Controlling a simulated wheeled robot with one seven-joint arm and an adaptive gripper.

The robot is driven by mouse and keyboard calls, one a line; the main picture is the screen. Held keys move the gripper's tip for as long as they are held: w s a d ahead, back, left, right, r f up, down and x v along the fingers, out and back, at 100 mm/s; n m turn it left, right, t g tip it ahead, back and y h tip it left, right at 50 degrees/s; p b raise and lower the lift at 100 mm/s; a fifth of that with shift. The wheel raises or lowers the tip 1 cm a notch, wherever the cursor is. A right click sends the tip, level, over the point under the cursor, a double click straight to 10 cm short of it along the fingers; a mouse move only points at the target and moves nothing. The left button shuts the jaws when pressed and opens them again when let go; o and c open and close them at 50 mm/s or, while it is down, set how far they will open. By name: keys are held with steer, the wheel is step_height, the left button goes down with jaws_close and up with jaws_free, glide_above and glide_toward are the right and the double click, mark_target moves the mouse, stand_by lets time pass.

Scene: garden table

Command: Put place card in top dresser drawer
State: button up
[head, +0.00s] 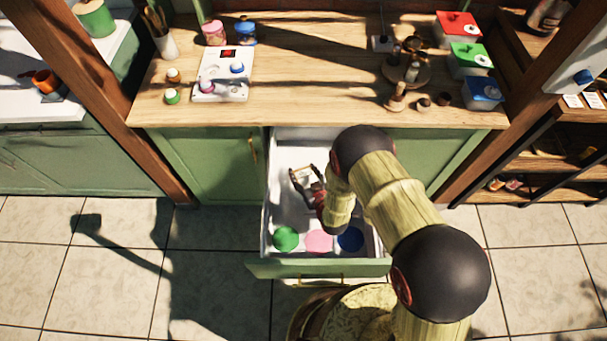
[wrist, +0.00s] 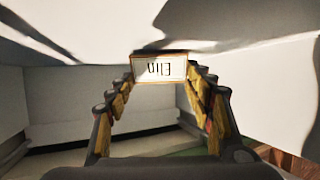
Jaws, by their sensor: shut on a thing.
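The place card (wrist: 172,64) is a small white card with a thin brown edge; it reads "Elin" upside down in the wrist view. My gripper (wrist: 160,76) is shut on it, one finger at each side. In the head view my gripper (head: 305,177) is inside the open dresser drawer (head: 318,267), between its side walls, with the card small and hard to make out there. The drawer is pulled out from the green dresser, and its white inside shows. My arm hides its right part. I cannot tell whether the card touches the drawer's bottom.
Green (head: 286,239), pink (head: 318,241) and blue (head: 350,239) round things lie along the drawer's front. The wooden dresser top (head: 310,90) above holds jars, a white panel (head: 223,75), a wooden stand (head: 407,68) and coloured boxes (head: 467,60). The left drawer part looks clear.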

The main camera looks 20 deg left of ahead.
steer(key=shift+f, duration=0.25)
steer(key=shift+f, duration=0.15)
steer(key=o, duration=0.9)
steer(key=shift+o, duration=0.6)
steer(key=shift+r, duration=0.2)
steer(key=shift+s+d+r, duration=0.1)
steer(key=shift+s+r, duration=0.05)
steer(key=p+v, duration=0.2)
steer(key=v, duration=0.5)
